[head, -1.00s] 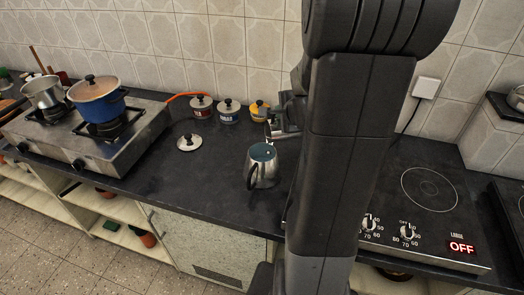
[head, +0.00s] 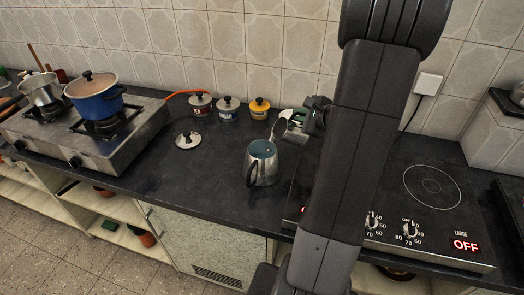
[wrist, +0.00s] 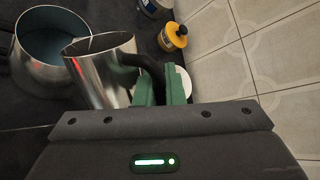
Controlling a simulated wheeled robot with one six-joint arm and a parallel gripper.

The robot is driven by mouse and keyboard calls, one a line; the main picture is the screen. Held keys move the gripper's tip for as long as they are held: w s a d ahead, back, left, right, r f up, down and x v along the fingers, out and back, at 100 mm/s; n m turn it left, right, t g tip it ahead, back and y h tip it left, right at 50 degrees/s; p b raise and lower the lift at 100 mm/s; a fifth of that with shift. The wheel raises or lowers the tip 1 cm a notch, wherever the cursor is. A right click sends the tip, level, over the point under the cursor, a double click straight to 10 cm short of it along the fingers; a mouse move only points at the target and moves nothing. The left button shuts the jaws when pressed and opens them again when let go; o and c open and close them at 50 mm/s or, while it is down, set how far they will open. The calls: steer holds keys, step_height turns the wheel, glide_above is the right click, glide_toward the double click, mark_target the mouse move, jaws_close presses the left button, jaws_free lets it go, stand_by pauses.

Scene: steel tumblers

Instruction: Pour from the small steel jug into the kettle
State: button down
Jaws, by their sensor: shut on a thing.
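The steel kettle (head: 263,172) stands open on the dark counter, its black handle toward the front and its inside bluish. It also shows at the upper left of the wrist view (wrist: 38,76). My gripper (wrist: 160,88) is shut on the dark handle of the small steel jug (wrist: 100,80). The jug (head: 279,129) is above and just behind the kettle in the head view, its mouth tipped left. In the wrist view its lip overlaps the kettle's rim. I cannot see the jug's contents or any stream.
A steel lid (head: 188,141) lies left of the kettle. Several small lidded pots, one yellow (head: 259,109), stand by the tiled wall. A blue pot (head: 95,102) sits on the gas stove at left. An electric hob (head: 432,187) is at right.

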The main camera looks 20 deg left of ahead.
steer(key=shift+w+d+f+m+y+b, duration=0.25)
steer(key=shift+f+m+b, duration=0.1)
steer(key=shift+f, duration=0.2)
steer(key=shift+w+d+f+m+y+b, duration=0.15)
steer(key=shift+f+m+y+b, duration=0.15)
steer(key=shift+f, duration=0.2)
steer(key=w+d+f+m+y, duration=0.1)
steer(key=d, duration=0.1)
steer(key=w+d+f+m+y+b, duration=0.1)
steer(key=f+m+y, duration=0.1)
steer(key=shift+w+d+f+m+g, duration=0.1)
steer(key=shift+w+d+m+g, duration=0.2)
steer(key=shift+d+g, duration=0.1)
steer(key=shift+w+d+m+y, duration=0.3)
steer(key=shift+d+m+y, duration=0.1)
steer(key=shift+m+y, duration=0.05)
steer(key=shift+w+d+f+m+y, duration=0.25)
steer(key=shift+f+m+y, duration=0.05)
steer(key=shift+f+m, duration=0.15)
steer(key=shift+w+d+f+m+y, duration=0.2)
steer(key=shift+d+f+m+y, duration=0.1)
steer(key=shift+f+m, duration=0.15)
steer(key=shift+a, duration=0.1)
